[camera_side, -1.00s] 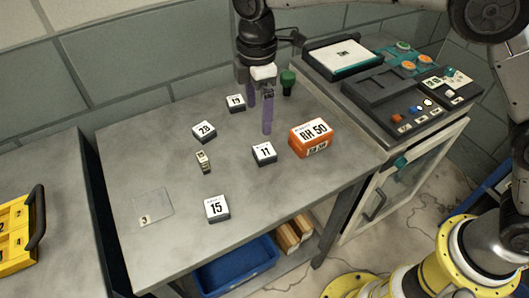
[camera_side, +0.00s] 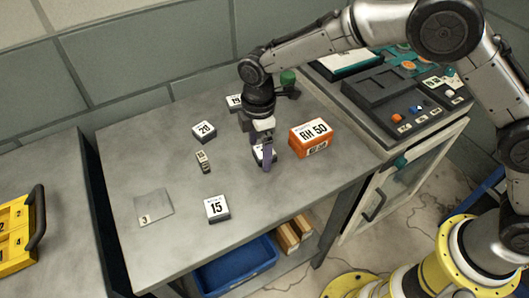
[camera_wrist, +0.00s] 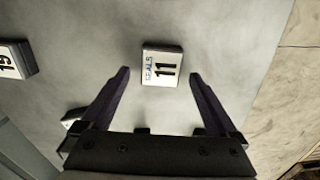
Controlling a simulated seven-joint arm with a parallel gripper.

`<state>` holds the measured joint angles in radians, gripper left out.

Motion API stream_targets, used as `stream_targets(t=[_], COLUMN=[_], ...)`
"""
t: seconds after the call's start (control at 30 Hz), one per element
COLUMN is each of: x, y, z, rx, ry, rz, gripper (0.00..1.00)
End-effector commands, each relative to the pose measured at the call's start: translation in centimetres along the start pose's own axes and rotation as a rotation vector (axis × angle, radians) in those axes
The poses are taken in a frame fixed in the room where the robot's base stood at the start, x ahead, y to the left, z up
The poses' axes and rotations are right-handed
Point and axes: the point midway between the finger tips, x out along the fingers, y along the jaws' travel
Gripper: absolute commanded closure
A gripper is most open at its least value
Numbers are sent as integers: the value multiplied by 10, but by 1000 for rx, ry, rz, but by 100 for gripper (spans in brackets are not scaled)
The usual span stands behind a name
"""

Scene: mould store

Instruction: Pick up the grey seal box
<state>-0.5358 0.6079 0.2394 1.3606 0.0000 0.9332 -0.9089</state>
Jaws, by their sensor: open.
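The seal box, with a white label reading "SEALS 11" on its top, sits on the grey table, and the wrist view shows it whole (camera_wrist: 162,66). In the side view the box (camera_side: 258,155) is partly hidden behind my fingers. My gripper (camera_side: 262,157) points down at the box, with its purple fingers apart. In the wrist view my gripper (camera_wrist: 159,75) is open and empty, with one fingertip on each side of the box and a gap to both. I cannot tell how far the tips are above the table.
The orange RH 50 box (camera_side: 311,136) stands close to the right. Boxes 19 (camera_side: 234,101), 20 (camera_side: 204,131) and 15 (camera_side: 217,208) and a small block (camera_side: 203,161) stand around. A flat square plate (camera_side: 154,206) lies left. A green-topped item (camera_side: 288,78) is behind.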

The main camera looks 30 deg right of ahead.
Motion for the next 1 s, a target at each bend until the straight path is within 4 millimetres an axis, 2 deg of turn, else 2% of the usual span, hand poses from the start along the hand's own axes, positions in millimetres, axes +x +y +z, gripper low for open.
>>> stream_targets(t=[0.17, 0.2, 0.6, 0.7, 1.0], x=[0, 0, 0, 0, -3], y=[0, 0, 0, 0, 0], z=[0, 0, 0, 0, 0], rx=[0, 0, 0, 0, 0], ry=[0, 0, 0, 0, 1], rz=[0, 0, 0, 0, 1], gripper=[5, 9, 81, 95, 95])
